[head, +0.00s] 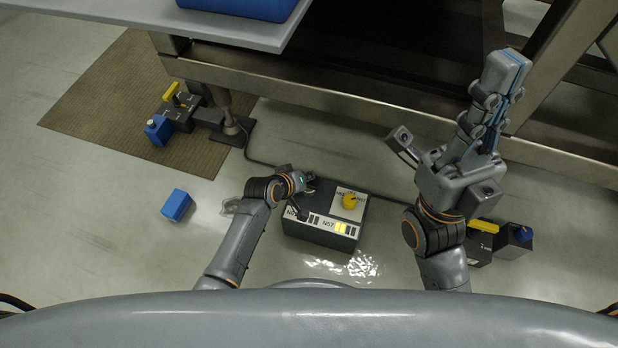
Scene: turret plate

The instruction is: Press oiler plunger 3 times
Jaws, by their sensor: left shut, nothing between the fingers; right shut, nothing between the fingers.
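A dark box (312,237) marked N57 stands on the floor in the middle, with a yellow knob (350,200) on a white plate on its top. Two dark units with yellow bars and blue parts are in view, one at the left (181,112) and one at the right (484,241), partly behind my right arm. I cannot tell which part is the oiler plunger. My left gripper (305,196) is shut and empty, over or beside the box's left end; its fingertips are hard to make out. My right gripper (508,68) is shut and empty, near the steel frame.
A blue block (175,205) lies on the floor at the left. A brown mat (92,112) lies under the left unit. A steel beam (330,104) and frame cross the back, with a grey tabletop (130,12) above. Floor is clear at the lower left.

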